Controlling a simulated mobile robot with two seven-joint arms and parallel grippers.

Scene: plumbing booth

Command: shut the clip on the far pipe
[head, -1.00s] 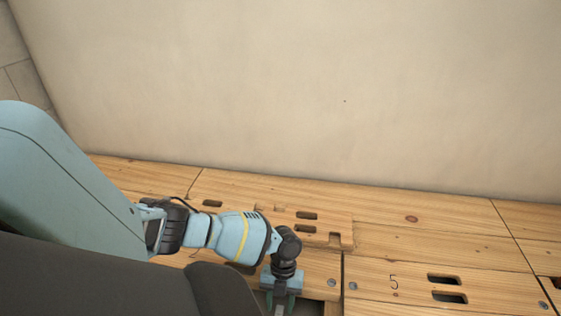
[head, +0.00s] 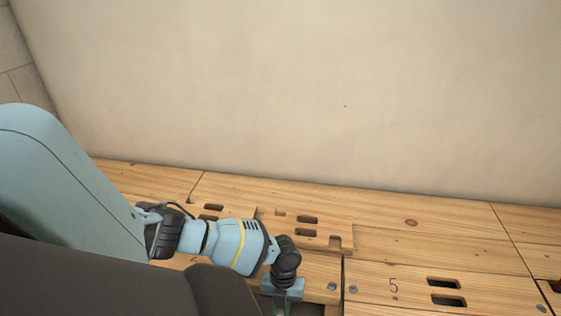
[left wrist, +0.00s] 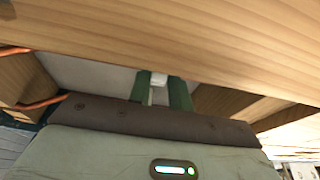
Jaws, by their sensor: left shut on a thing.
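My left gripper (head: 281,308) points down into a gap in the wooden floor at the bottom edge of the head view, where its fingertips are cut off. In the left wrist view its two green fingers (left wrist: 160,84) are shut on a small white piece, which looks like the clip (left wrist: 158,79). Two copper pipes show at the left of that view, an upper one (left wrist: 12,50) and a lower one (left wrist: 38,103). I cannot tell which is the far pipe, and no pipe shows inside the clip. My right gripper is in neither view.
Wooden floorboards (head: 430,245) with slots lie around the gap, and a plain wall (head: 330,90) rises behind them. In the left wrist view a wooden board (left wrist: 220,35) crosses close above the fingers, and timber (left wrist: 225,102) stands to the right.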

